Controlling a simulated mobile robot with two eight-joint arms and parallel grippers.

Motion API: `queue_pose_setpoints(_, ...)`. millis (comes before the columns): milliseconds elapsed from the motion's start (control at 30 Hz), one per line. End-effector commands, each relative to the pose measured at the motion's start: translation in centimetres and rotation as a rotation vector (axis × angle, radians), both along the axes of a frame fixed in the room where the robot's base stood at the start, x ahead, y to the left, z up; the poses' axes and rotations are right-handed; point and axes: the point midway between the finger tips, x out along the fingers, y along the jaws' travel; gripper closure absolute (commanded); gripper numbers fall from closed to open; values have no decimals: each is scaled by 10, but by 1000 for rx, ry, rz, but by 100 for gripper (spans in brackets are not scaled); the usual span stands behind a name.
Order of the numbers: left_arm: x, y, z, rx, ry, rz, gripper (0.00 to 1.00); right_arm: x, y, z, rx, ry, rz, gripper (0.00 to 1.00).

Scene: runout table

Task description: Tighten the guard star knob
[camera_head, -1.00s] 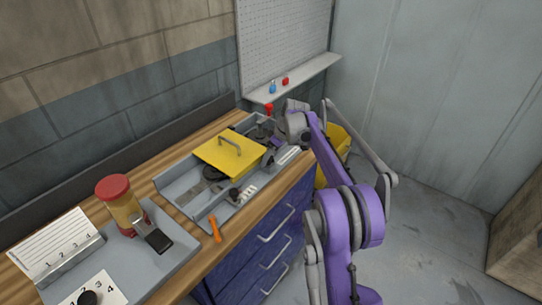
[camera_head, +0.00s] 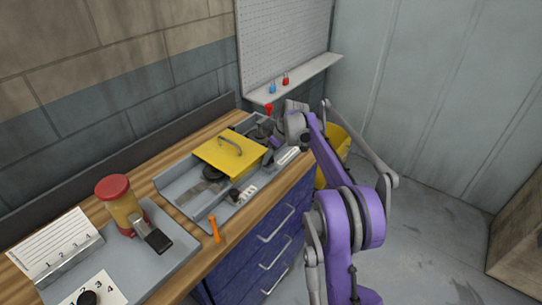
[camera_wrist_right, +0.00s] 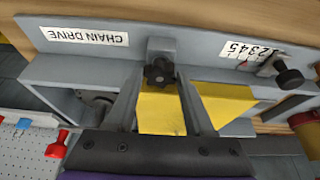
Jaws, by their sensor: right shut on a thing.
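The black star knob (camera_wrist_right: 159,71) sits on a grey upright bracket of the machine, in front of the yellow guard (camera_wrist_right: 162,112) in the right wrist view. My right gripper (camera_wrist_right: 160,78) reaches it from the near side, with one finger on each side, and is shut on the knob. In the head view the yellow guard (camera_head: 228,155) lies over the grey machine tray, with a grey handle on top. My right gripper (camera_head: 279,141) is at the guard's right end, where my wrist hides the knob. My left gripper does not show.
A CHAIN DRIVE label (camera_wrist_right: 84,36) and a numbered scale (camera_wrist_right: 246,52) with a black knob (camera_wrist_right: 289,77) flank the star knob. Padlocks (camera_head: 285,80) are on the back shelf.

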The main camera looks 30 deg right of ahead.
Motion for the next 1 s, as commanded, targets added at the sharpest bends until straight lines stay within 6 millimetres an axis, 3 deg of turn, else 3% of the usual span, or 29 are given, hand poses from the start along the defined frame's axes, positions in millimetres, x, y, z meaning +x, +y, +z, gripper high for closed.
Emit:
queue_pose_setpoints(600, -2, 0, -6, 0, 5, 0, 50, -2, 5, -1, 0, 1, -392, 100)
queue_pose_setpoints(1000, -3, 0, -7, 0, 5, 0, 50, -1, 6, -1, 0, 1, -505, 100)
